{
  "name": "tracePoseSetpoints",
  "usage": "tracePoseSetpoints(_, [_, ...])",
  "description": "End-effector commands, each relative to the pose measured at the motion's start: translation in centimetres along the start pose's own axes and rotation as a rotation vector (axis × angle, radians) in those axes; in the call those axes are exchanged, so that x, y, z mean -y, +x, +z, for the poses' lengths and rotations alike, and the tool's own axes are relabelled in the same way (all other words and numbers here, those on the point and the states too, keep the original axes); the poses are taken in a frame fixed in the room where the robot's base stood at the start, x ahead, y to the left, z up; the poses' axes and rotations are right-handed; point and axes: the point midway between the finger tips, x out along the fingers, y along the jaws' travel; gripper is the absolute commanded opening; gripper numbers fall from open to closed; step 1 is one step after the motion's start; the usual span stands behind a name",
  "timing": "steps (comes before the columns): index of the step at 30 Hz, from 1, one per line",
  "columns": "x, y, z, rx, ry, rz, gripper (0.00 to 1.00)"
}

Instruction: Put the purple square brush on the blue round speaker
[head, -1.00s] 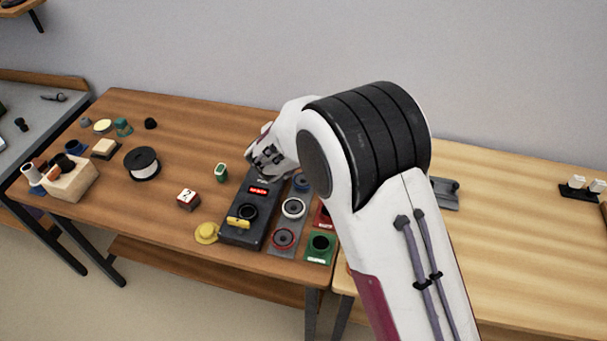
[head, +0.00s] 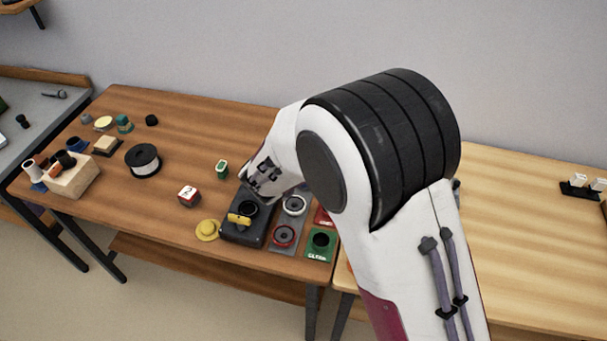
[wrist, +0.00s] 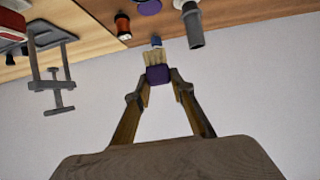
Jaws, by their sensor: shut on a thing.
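The purple square brush (wrist: 158,75) is between the fingertips of my gripper (wrist: 160,83) in the wrist view, with its pale bristles (wrist: 153,58) pointing away from the gripper. The gripper is shut on it and holds it off the table. In the head view my wrist hangs over the rear of the dark device and hides the fingers and brush. I cannot clearly make out the blue round speaker now; the place where a bluish round one showed earlier is behind my arm.
A white-ringed speaker (head: 294,205), a red-ringed one (head: 284,236) and a green one (head: 321,244) stand beside the dark device (head: 241,233). A yellow hat-shaped thing (head: 207,230), a dice-like block (head: 188,196) and a black spool (head: 143,161) are left. The right table is mostly clear.

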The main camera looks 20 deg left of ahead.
Motion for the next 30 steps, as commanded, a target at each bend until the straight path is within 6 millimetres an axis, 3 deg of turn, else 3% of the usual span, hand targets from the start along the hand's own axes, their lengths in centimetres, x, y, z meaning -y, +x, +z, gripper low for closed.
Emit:
tracePoseSetpoints(16, [0.0, 2.7, 4.9, 0.001, -0.003, 0.001, 0.02])
tracePoseSetpoints(30, [0.0, 3.0, 5.4, 0.0, 0.0, 0.0, 0.02])
